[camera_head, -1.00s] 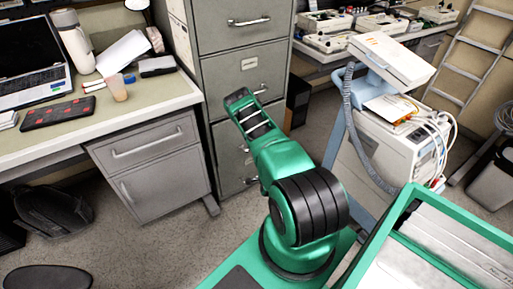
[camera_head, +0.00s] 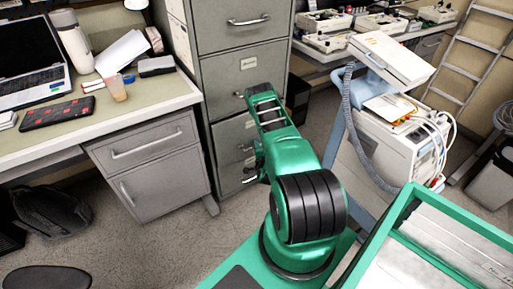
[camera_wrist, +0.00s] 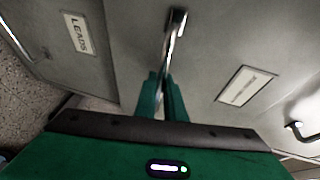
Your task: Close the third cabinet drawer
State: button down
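The grey filing cabinet (camera_head: 222,70) stands behind my arm in the head view. Its third drawer (camera_wrist: 215,40) fills the middle of the wrist view, with a label (camera_wrist: 245,87) to the right of its metal handle (camera_wrist: 175,28). My gripper (camera_wrist: 161,76) points at this drawer. Its two green fingers are close together, with the tips at the near end of the handle. I cannot tell whether the handle lies between them or just beyond them. In the head view my arm hides part of the lower drawers, and how far the third drawer stands out is unclear.
The lower drawer, labelled LEADS (camera_wrist: 77,33), is at left in the wrist view. A desk (camera_head: 150,95) with its own drawer unit (camera_head: 155,165) stands left of the cabinet. A blue-and-white medical cart (camera_head: 395,145) stands at right. Open floor lies in front of the desk.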

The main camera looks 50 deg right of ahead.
jog(key=w, duration=0.3)
jog(key=shift+d, duration=0.3)
dwell(0.3)
jog(key=c, duration=1.8)
grip_release()
jog(key=shift+w, duration=0.1)
jog(key=shift+c, duration=0.2)
jog(key=shift+d+r, duration=0.1)
jog(key=v, duration=1.1)
jog(key=shift+f, duration=0.3)
